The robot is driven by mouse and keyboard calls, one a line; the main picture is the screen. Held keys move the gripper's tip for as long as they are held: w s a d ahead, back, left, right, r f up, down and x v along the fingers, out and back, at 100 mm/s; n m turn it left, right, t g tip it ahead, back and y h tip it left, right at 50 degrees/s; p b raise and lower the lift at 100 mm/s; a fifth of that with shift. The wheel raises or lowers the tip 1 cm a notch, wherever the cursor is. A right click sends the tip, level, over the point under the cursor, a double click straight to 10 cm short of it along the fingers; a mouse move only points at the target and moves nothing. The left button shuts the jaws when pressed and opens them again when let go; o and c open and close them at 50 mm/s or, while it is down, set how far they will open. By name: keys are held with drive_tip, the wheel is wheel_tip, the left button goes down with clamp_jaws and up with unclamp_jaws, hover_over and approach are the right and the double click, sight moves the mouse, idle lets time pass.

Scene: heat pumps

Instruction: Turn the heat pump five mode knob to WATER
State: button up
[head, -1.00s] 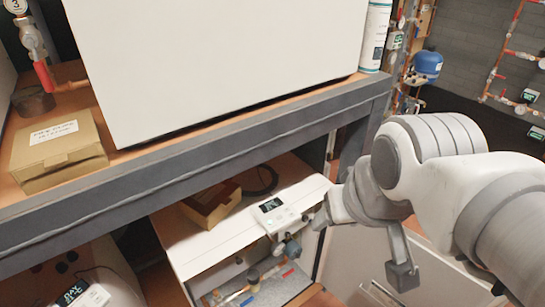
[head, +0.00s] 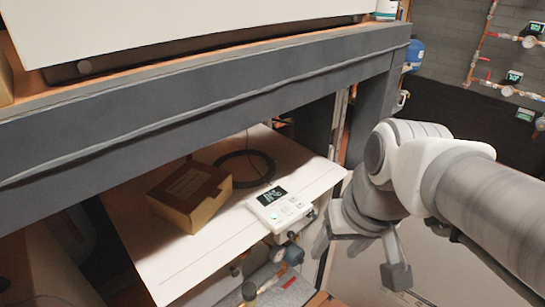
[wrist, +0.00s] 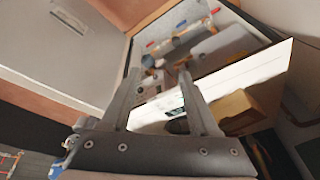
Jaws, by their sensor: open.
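A small white control panel (head: 282,207) with a dark lit display sits on the front edge of a white heat pump cabinet (head: 190,258) under the grey shelf. Small round controls show on its face, but I cannot tell which is the mode knob, where it points, or read any WATER mark or number. My gripper (head: 358,260) is open and empty, to the right of and below the panel in the head view, apart from it in the picture. In the wrist view my two fingers (wrist: 163,76) are spread, with the cabinet's pale top and open front beyond them.
The grey shelf beam (head: 200,110) runs close above. Pipes and valves (head: 285,253) sit in the open cabinet front, below the panel.

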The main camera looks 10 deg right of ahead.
wheel_tip(320, 180, down, 6)
drive_tip(key=m+g+y, duration=0.2)
drive_tip(key=g+y, duration=0.1)
drive_tip(key=g, duration=0.1)
drive_tip(key=m+t+y, duration=0.7)
drive_tip(key=m+t, duration=0.8)
drive_tip(key=m, duration=0.7)
approach(293, 236)
drive_tip(key=b+x, duration=0.3)
drive_tip(key=x, duration=0.5)
drive_tip(key=shift+a+r, duration=0.2)
drive_tip(key=shift+c, duration=0.2)
clamp_jaws()
